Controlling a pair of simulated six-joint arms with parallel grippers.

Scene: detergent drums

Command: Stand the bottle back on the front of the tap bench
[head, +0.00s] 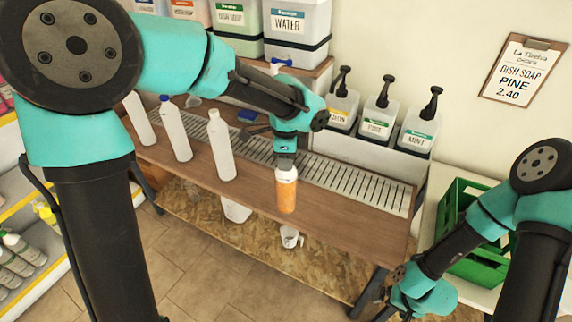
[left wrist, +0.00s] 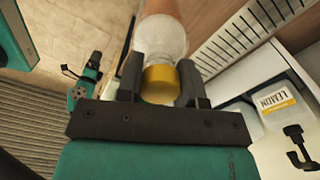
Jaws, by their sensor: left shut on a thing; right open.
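The bottle (head: 286,192) has an orange body, a clear shoulder and a yellow cap (left wrist: 160,80), which shows in the left wrist view. My left gripper (head: 285,163) is shut on it from above, with the fingers on either side of the cap and neck. The bottle hangs upright over the front part of the wooden tap bench (head: 330,218), in front of the slatted drip grate. I cannot tell whether its base touches the wood. My right gripper (head: 398,303) is open at the lower right, low beside the bench's right end and partly cut off by the frame.
Several white bottles (head: 221,147) stand on the bench to the left. Pump jugs (head: 376,118) and large drums (head: 297,27) stand behind the grate (head: 340,180). A small jug (head: 290,237) is below the front edge. A green crate (head: 480,262) is at right. The bench front right is clear.

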